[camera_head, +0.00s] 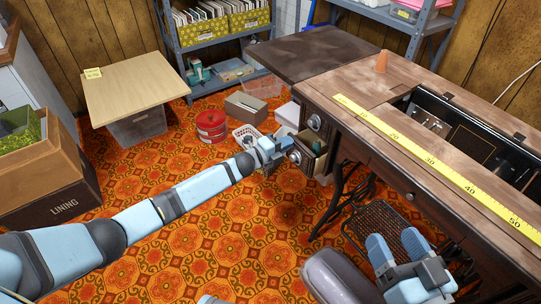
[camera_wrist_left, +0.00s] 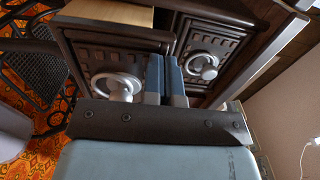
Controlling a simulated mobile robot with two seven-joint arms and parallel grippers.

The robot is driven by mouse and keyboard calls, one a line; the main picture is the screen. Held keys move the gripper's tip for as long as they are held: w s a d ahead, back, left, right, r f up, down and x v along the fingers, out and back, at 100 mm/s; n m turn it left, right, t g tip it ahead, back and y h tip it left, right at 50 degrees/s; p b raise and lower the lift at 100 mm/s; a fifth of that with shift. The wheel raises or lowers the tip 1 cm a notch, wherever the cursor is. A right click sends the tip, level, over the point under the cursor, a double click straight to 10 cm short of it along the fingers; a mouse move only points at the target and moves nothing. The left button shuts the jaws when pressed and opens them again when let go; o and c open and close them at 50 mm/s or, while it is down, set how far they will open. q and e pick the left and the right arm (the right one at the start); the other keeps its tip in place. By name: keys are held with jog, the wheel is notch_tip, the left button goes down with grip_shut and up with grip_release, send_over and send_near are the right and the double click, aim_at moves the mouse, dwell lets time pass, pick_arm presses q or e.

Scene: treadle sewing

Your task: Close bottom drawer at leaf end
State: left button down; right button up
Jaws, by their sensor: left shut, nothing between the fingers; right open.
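The leaf-end bottom drawer (camera_head: 309,163) is pulled out of the dark cabinet under the sewing table, with small items inside. Its knob (camera_head: 295,157) faces my left gripper. The drawer above it (camera_head: 315,123) looks closed. In the left wrist view the open drawer's front (camera_wrist_left: 95,60) has a pale ring knob and a light wooden side; the other drawer front (camera_wrist_left: 215,45) is beside it. My left gripper (camera_head: 282,145) is shut and empty, its fingertips (camera_wrist_left: 165,65) close by the drawer front's edge; contact is unclear. My right gripper (camera_head: 395,245) is open and empty above the treadle.
The dark leaf (camera_head: 315,50) and measuring tape (camera_head: 430,160) are on the table. A white basket (camera_head: 247,137), red tin (camera_head: 210,126) and cardboard box (camera_head: 246,107) stand on the floor behind my left gripper.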

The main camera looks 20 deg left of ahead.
aim_at(295, 137)
pick_arm(q)
jog(key=b+x, duration=0.1)
jog(key=x, duration=0.5)
jog(key=shift+f+b, duration=0.1)
jog(key=shift+b, duration=0.3)
jog(key=shift+w+r, duration=0.2)
jog(key=shift+r, duration=0.1)
pick_arm(e)
jog(key=f, duration=0.1)
jog(key=f+g, duration=0.1)
jog(key=f, duration=0.1)
jog(key=shift+s+a+f, duration=0.1)
jog(key=shift+s+a, duration=0.05)
jog(key=shift+a, duration=0.05)
pick_arm(q)
jog(key=shift+r, duration=0.15)
pick_arm(e)
jog(key=shift+n, duration=0.3)
